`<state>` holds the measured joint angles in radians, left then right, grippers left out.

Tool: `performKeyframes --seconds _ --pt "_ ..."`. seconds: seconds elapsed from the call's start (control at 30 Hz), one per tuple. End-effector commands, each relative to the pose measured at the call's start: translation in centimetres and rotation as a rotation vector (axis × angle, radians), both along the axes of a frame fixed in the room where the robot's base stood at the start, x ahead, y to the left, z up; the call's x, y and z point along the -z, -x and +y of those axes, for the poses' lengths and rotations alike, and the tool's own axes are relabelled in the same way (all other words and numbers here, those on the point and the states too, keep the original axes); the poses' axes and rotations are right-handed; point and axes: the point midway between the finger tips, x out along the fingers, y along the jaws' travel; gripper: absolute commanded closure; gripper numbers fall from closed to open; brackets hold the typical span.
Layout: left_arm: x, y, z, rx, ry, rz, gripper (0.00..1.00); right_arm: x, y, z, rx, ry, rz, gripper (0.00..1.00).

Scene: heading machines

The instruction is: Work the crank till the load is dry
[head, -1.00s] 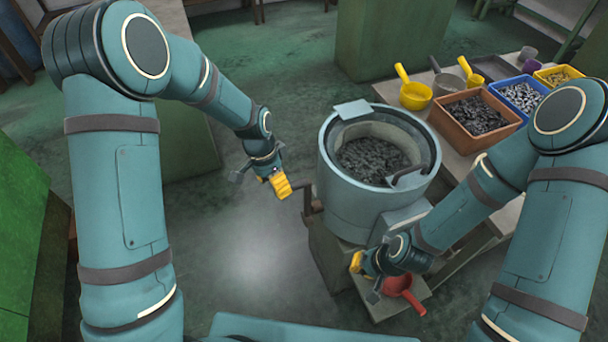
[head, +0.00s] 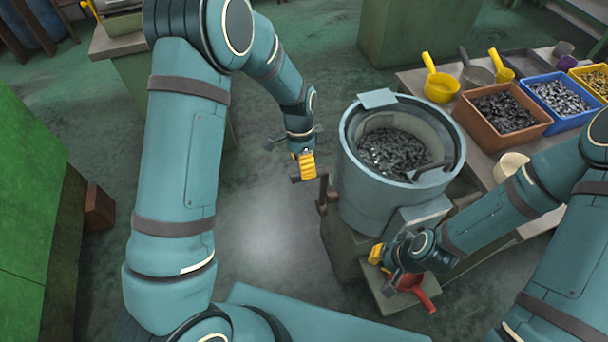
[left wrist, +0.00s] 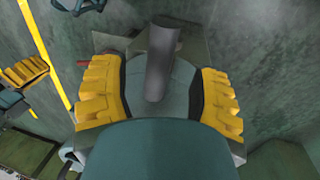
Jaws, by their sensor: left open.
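The round blue-grey drum (head: 352,185) stands upright, with a load of dark, glinting small metal pieces (head: 393,150) inside. Its crank (head: 323,192) is on the left side, with a handle pointing left. My left gripper (head: 304,166) is at this handle. In the left wrist view the grey handle (left wrist: 161,60) stands between the two yellow fingers, with a gap on each side, so the gripper is open around it. My right gripper (head: 380,262) is low in front of the drum, beside a red scoop (head: 415,287). Its fingertips are partly hidden.
A bench at the right carries an orange bin (head: 503,112), a blue bin (head: 559,99) and a yellow bin of small parts. A green cabinet (head: 30,190) is at the left. The floor left of the drum is clear.

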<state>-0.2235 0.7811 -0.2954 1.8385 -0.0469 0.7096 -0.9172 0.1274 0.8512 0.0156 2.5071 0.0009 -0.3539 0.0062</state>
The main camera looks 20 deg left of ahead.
Motion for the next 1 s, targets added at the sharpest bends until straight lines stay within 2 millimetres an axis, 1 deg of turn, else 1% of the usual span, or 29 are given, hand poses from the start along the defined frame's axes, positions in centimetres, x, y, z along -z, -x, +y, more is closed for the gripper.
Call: performKeyframes --seconds 0.03,0.1,0.23,0.4,0.63,0.67,0.7,0.77,0.8,0.83,1.0 --pt "1.0 0.2 -0.1 0.000 -0.001 0.004 0.39 0.2 0.1 0.0 -0.001 0.000 0.002 1.00" --pt "1.9 0.4 -0.2 0.000 -0.001 0.003 0.39 0.4 0.1 0.0 -0.002 0.000 0.002 1.00" --pt "3.1 0.6 -0.3 -0.001 0.000 0.001 0.39 0.5 0.2 0.0 -0.004 0.000 0.004 1.00" --pt "3.7 0.6 -0.4 -0.001 0.000 0.000 0.39 0.6 0.2 0.0 -0.004 -0.001 0.005 1.00" --pt "3.7 0.6 -0.4 -0.001 0.000 0.000 0.39 0.6 0.2 0.0 -0.004 -0.001 0.005 1.00" --pt "3.7 0.6 -0.4 -0.001 0.000 0.000 0.40 0.6 0.2 0.0 -0.004 -0.001 0.005 1.00" --pt "3.7 0.6 -0.4 -0.001 0.000 0.000 0.54 0.6 0.2 0.0 -0.004 -0.001 0.005 1.00" --pt "3.7 0.6 -0.4 -0.001 0.000 0.000 0.75 0.6 0.2 0.0 -0.004 -0.001 0.005 1.00" --pt "3.7 0.6 -0.4 -0.001 0.000 0.000 0.89 0.6 0.2 0.0 -0.004 -0.001 0.005 1.00" --pt "3.7 0.6 -0.4 -0.001 0.000 0.000 1.00 0.6 0.2 0.0 -0.004 -0.001 0.005 1.00" --pt "3.7 0.6 -0.4 -0.001 0.000 0.000 1.00 0.6 0.2 0.0 -0.004 -0.001 0.005 1.00"
